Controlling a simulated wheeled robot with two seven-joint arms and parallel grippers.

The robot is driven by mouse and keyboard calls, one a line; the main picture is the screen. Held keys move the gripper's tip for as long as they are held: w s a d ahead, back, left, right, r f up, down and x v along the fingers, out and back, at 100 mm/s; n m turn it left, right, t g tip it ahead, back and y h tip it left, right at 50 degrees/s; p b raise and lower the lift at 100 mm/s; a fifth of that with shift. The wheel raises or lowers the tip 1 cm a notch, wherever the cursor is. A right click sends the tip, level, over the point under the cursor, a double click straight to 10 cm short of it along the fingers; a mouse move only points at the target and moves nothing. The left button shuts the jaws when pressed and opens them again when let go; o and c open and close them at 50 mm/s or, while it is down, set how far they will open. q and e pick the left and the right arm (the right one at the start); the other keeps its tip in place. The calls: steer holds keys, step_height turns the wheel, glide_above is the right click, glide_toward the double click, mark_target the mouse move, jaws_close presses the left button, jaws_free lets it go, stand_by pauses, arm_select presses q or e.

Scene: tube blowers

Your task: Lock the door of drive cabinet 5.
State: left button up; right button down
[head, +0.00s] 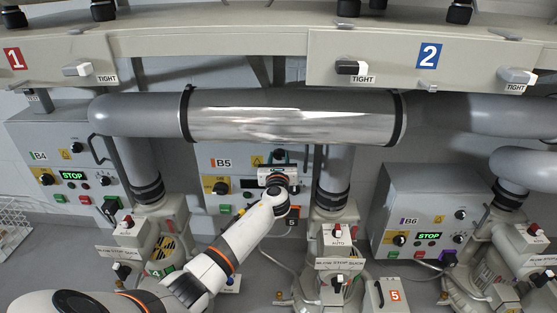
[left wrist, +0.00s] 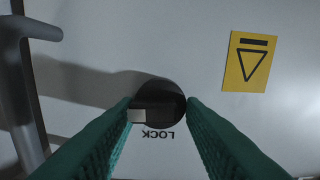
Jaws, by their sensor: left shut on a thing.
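Drive cabinet 5 is the grey box labelled B5 (head: 221,163) in the middle of the head view, behind the big pipe. My left gripper (head: 280,157) is at its front, and the wrist covers the lock there. In the left wrist view the black round lock knob (left wrist: 160,101) sits between the green fingers of my left gripper (left wrist: 160,108), which are shut on its bar. The bar lies about level in that view, its pale tip at the left. The word LOCK (left wrist: 158,133) shows upside down just below the knob. My right gripper is not in view.
A grey door handle (left wrist: 27,85) runs down the left of the wrist view, and a yellow warning label (left wrist: 246,62) is at the right. A shiny pipe (head: 290,115) crosses above my left arm. Cabinets B4 (head: 60,160) and B6 (head: 425,210) stand on either side.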

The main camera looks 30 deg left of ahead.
arm_select(q)
steer(key=shift+d+n, duration=0.25)
steer(key=shift+n, duration=0.25)
steer(key=n+b, duration=0.1)
steer(key=n, duration=0.1)
steer(key=shift+n, duration=0.3)
steer(key=n+b, duration=0.2)
steer(key=n, duration=0.4)
steer(key=shift+a, duration=0.1)
steer(key=n+b, duration=0.1)
steer(key=n, duration=0.2)
steer(key=n+b, duration=0.1)
steer(key=n, duration=0.2)
steer(key=shift+a+r, duration=0.1)
steer(key=shift+r, duration=0.1)
steer(key=shift+a+r+n, duration=0.1)
steer(key=shift+n, duration=0.8)
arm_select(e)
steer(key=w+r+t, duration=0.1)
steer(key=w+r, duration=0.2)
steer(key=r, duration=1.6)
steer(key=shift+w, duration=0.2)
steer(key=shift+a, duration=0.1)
arm_select(q)
steer(key=o, duration=0.8)
steer(key=shift+b, duration=0.3)
